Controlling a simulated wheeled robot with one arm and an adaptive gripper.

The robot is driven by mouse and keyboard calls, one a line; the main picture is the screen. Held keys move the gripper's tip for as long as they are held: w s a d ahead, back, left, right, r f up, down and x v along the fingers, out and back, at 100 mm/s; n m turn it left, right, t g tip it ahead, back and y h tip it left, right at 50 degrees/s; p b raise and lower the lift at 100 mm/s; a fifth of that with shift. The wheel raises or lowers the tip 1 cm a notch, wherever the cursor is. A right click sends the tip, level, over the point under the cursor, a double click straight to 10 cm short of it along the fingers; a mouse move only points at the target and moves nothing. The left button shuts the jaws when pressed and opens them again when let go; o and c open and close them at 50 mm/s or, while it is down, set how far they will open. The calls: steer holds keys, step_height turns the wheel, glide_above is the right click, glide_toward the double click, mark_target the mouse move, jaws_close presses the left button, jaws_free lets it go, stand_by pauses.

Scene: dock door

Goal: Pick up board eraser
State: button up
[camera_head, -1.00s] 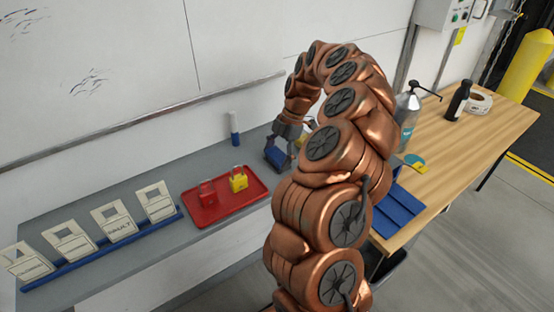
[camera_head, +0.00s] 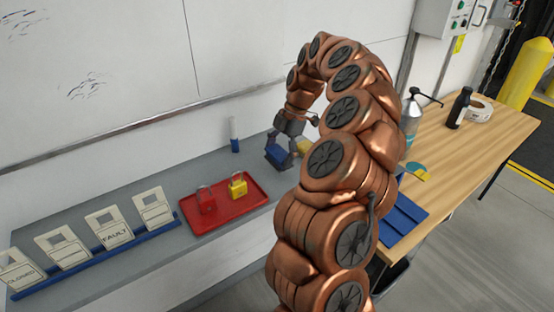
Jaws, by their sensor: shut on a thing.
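The board eraser (camera_head: 276,153) is a blue block with a dark side, at the right part of the grey shelf under the whiteboard. My gripper (camera_head: 278,149) is shut on it, with the fingers at its sides. I cannot tell whether the eraser touches the shelf or is slightly above it. My arm hides the area just right of the gripper.
A red tray (camera_head: 255,197) with a red padlock (camera_head: 206,201) and a yellow padlock (camera_head: 237,186) lies left of the gripper. A blue-and-white marker (camera_head: 234,136) stands behind. Several tags stand in a blue rack (camera_head: 95,257). A wooden table (camera_head: 470,152) holds bottles at right.

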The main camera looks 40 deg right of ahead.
steer(key=s+r+b, duration=0.1)
steer(key=s+b, duration=0.4)
steer(key=s, duration=1)
steer(key=shift+s+d+r, duration=0.25)
steer(key=shift+d+r, duration=0.05)
steer(key=o, duration=0.6)
steer(key=c, duration=0.5)
